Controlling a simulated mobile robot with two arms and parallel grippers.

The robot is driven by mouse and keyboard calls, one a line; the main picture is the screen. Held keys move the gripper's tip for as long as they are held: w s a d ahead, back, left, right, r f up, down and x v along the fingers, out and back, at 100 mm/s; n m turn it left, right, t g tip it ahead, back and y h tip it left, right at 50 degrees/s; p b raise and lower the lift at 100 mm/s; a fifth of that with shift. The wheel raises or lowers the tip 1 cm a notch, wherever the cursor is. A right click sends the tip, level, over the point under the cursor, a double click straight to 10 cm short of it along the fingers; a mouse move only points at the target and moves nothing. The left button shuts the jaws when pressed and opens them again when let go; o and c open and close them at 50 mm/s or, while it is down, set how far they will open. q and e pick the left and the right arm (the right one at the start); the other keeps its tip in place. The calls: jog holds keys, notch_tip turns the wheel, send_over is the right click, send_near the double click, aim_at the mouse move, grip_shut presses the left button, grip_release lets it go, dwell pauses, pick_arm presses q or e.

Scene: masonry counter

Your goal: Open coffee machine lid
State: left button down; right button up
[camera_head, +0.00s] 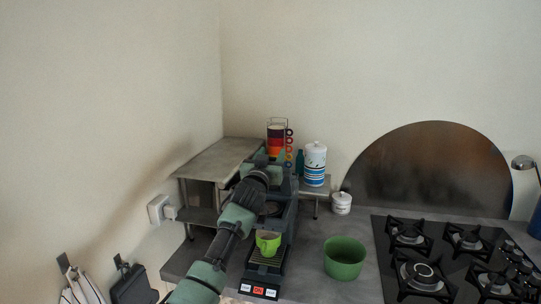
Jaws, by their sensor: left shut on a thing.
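The dark coffee machine (285,232) stands on the counter in the left middle, with a lit red button among light ones at its front base. A lime-green cup (268,242) sits on its drip grate. My left arm comes up from the bottom left and covers part of the machine. My left gripper (268,163) is at the top of the machine, shut on its lid, which is mostly hidden behind the gripper and wrist. How far the lid is raised cannot be told. My right gripper is not in view.
A grey shelf (222,157) stands close on the left. A rack of colored cups (277,139) and a striped canister (315,166) stand behind the machine. A green bowl (344,259) and a gas hob (450,258) are to the right. A small white jar (342,203) stands behind the bowl.

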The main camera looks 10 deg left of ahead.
pick_arm(q)
jog(key=shift+f, duration=0.85)
jog(key=c, duration=0.7)
grip_release()
jog(key=shift+w, duration=0.45)
jog(key=shift+s+f, duration=0.1)
jog(key=shift+s+r+p, duration=0.4)
jog(key=shift+p, duration=0.25)
jog(key=shift+s+r+p, duration=0.25)
jog(key=shift+s+p, duration=0.3)
jog(key=shift+p, duration=0.1)
jog(key=shift+s+r+p, duration=0.25)
jog(key=shift+s+p, duration=0.25)
jog(key=shift+p, duration=0.1)
jog(key=s+p, duration=0.1)
jog(key=s+r+p, duration=0.1)
jog(key=s+p, duration=0.1)
jog(key=s+r+p, duration=0.1)
jog(key=s+p, duration=0.1)
jog(key=shift+s+a+r, duration=0.1)
jog(key=shift+s, duration=0.1)
